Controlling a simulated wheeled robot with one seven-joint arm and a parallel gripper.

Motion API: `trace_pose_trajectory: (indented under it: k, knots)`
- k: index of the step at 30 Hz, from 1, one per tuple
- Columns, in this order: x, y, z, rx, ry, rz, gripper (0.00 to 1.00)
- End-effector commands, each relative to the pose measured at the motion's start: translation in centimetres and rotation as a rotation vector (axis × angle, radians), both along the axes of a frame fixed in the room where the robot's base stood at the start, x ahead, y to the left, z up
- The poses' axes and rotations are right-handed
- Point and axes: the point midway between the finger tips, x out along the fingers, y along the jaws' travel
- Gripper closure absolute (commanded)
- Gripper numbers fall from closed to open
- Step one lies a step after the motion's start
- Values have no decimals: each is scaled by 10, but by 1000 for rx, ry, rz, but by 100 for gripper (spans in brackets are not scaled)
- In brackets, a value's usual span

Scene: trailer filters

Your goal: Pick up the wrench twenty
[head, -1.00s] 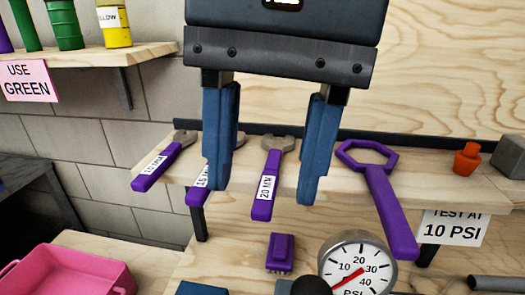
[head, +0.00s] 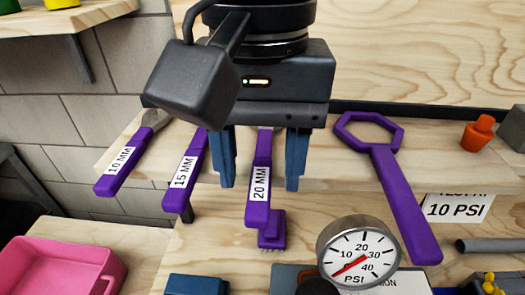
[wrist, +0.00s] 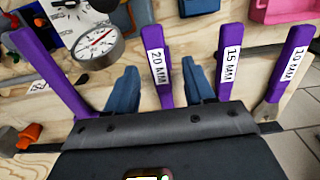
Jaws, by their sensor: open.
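The 20 MM wrench (head: 259,187) has a purple handle with a white label and lies on the wooden shelf, its handle end sticking out past the front edge. Its metal head is mostly hidden behind my gripper in the head view. My gripper (head: 259,180) is open, with one blue finger on each side of the wrench and gaps to both. In the wrist view the 20 MM wrench (wrist: 158,66) stands between the two spread fingers of my gripper (wrist: 163,80). I cannot tell the height of the fingertips against the handle.
The 15 MM wrench (head: 186,172) lies close to the left finger, with the 10 MM wrench (head: 125,163) farther left. A large purple ring wrench (head: 403,197) lies to the right. A pressure gauge (head: 358,252) and a purple block (head: 272,231) are below the shelf.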

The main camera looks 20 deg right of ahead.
Motion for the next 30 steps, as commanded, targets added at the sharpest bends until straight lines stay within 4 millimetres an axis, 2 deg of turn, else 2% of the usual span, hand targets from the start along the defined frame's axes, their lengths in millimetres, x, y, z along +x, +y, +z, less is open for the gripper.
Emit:
trace_pose_trajectory:
  k: [3,10,26,30]
  knots:
    - [0,0,-7,1,0,0,47]
    - [0,0,-8,1,0,0,48]
    - [0,0,-8,0,0,0,98]
    - [0,0,-8,0,0,0,100]
